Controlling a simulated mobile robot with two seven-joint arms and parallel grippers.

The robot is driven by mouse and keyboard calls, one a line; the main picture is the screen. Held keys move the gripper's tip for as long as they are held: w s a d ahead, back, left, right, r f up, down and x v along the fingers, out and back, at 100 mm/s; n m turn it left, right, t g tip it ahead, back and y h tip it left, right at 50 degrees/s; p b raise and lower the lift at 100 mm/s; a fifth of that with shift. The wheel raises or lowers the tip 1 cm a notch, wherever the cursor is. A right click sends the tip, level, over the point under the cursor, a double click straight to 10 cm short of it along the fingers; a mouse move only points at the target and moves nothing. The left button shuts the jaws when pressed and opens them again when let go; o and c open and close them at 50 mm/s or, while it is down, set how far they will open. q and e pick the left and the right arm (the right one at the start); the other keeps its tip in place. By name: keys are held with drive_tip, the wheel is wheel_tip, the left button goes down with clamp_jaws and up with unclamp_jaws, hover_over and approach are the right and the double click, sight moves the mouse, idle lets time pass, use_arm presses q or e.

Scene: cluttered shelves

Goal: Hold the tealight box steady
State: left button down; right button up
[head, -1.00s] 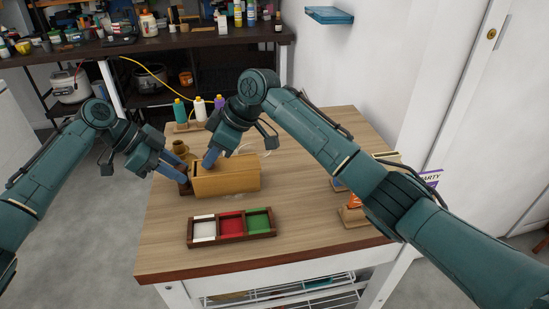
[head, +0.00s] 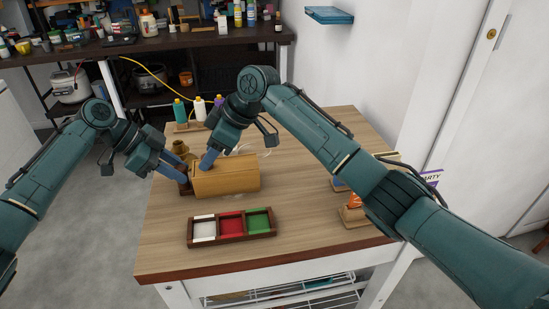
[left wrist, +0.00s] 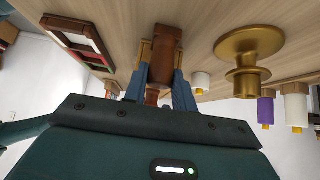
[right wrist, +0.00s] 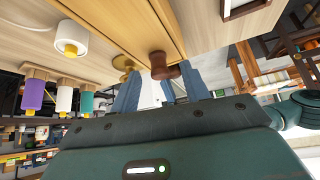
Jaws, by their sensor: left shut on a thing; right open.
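The tealight box (head: 228,181) is a long light-wood box on the table, behind the tray. A dark brown turned wooden piece (left wrist: 165,50) is at its left end. My left gripper (head: 180,177) is shut on this brown piece, seen between its fingers in the left wrist view. My right gripper (head: 204,166) is open above the box's left end. In the right wrist view the box (right wrist: 120,22) lies beyond the fingers, and the brown piece (right wrist: 160,66) shows between them. Whether they touch anything I cannot tell. The box's far side is hidden.
A tray with white, red and green compartments (head: 218,240) lies in front of the box. A brass candlestick (left wrist: 248,48) stands close behind my left gripper. Several coloured bottles (head: 200,108) stand at the back. The table's right middle (head: 305,190) is clear.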

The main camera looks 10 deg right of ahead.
drive_tip(key=v, duration=1.1)
drive_tip(key=shift+r, duration=0.15)
use_arm(q)
drive_tip(key=c, duration=1.1)
unclamp_jaws()
drive_tip(key=shift+o, duration=0.2)
